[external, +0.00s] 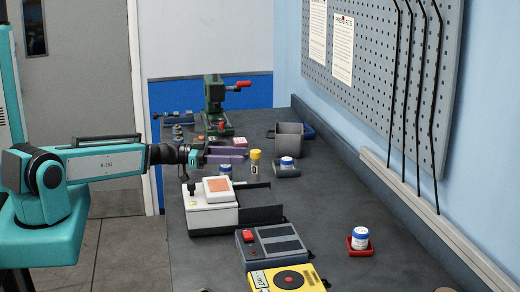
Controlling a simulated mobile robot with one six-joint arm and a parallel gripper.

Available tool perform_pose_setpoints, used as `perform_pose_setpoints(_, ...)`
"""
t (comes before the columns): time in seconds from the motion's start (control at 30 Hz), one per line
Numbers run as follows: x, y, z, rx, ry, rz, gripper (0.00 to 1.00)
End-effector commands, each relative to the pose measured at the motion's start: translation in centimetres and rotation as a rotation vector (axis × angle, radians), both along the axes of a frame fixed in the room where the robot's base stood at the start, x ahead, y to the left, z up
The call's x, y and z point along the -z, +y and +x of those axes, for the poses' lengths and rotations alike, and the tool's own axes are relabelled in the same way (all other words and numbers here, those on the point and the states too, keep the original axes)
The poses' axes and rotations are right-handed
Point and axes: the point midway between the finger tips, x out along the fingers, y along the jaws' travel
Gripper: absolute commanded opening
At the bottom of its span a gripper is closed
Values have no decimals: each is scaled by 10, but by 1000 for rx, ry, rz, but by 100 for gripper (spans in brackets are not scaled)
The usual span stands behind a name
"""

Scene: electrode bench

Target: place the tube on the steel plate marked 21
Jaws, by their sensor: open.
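A small upright tube-like container with a yellow cap (255,161) stands on the dark bench, with a dark mark on its pale side. I cannot be sure it is the task's tube. My gripper (244,150) reaches in from the left at the end of the teal arm. Its purplish-grey fingers are open and point right, close to the yellow cap. I cannot tell whether they touch it. No steel plate marked 21 can be made out; any such marking is too small to read or hidden.
White device with orange top (218,190) stands below my gripper. A grey box (289,137) and green press (214,100) are behind. A grey device (272,245) and yellow device (287,280) are nearer. The right-centre bench is clear.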

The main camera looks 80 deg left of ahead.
Motion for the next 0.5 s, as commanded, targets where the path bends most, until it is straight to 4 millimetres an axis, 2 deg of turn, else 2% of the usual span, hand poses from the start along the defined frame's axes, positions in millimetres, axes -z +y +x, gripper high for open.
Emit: perform_pose_setpoints(0.5, 2, -6, 22, 0, 0, 1, 49)
